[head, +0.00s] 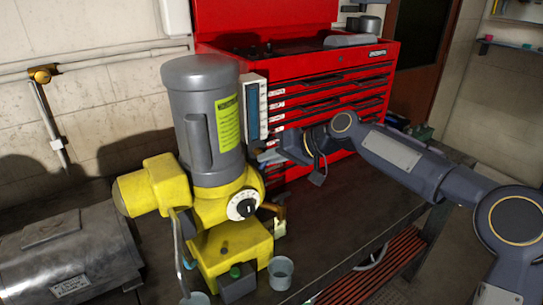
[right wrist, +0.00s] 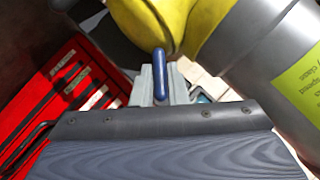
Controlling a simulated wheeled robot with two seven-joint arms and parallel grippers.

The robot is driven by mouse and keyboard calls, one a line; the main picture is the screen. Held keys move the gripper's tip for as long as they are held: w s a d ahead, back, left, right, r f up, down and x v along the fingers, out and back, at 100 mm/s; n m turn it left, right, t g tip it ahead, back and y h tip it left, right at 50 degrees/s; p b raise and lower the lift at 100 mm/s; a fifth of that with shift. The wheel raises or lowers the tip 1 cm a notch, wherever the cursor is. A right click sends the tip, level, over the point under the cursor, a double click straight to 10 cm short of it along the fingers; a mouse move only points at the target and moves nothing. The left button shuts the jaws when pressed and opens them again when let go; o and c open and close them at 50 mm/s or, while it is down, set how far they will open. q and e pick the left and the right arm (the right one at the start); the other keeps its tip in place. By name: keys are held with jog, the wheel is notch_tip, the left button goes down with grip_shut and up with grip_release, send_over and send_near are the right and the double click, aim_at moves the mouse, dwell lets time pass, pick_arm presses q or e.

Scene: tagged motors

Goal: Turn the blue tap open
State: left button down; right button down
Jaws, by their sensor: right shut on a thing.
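The blue tap's lever (right wrist: 160,78) stands between the pale fingers of my right gripper (right wrist: 161,92) in the right wrist view. The gripper is shut on it. In the head view my right gripper (head: 268,157) is beside the yellow and grey motor (head: 212,120), on its right side. The lever is not clearly visible there. A small brass fitting (head: 281,210) shows below the gripper, by the yellow housing; I cannot tell if it belongs to the tap. My left gripper is not in view.
A red tool chest (head: 340,85) stands behind the gripper. A grey metal case (head: 70,255) lies at the left of the dark bench (head: 335,205). The bench right of the motor is mostly clear.

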jog(key=shift+s+a+r+n+t+h+p, duration=0.1)
jog(key=shift+n+t+h, duration=0.3)
jog(key=shift+h, duration=0.35)
jog(key=shift+s+a+n+t+h+p, duration=0.15)
jog(key=shift+n+t+h, duration=0.2)
jog(key=shift+n+h, duration=0.3)
jog(key=shift+w+a+r+n+t+h+p, duration=0.1)
jog(key=shift+n+t+h, duration=0.25)
jog(key=shift+h, duration=0.45)
jog(key=shift+d+f, duration=0.1)
jog(key=c, duration=1.4)
grip_release()
jog(key=shift+c, duration=0.2)
jog(key=b+v, duration=0.1)
jog(key=v, duration=0.7)
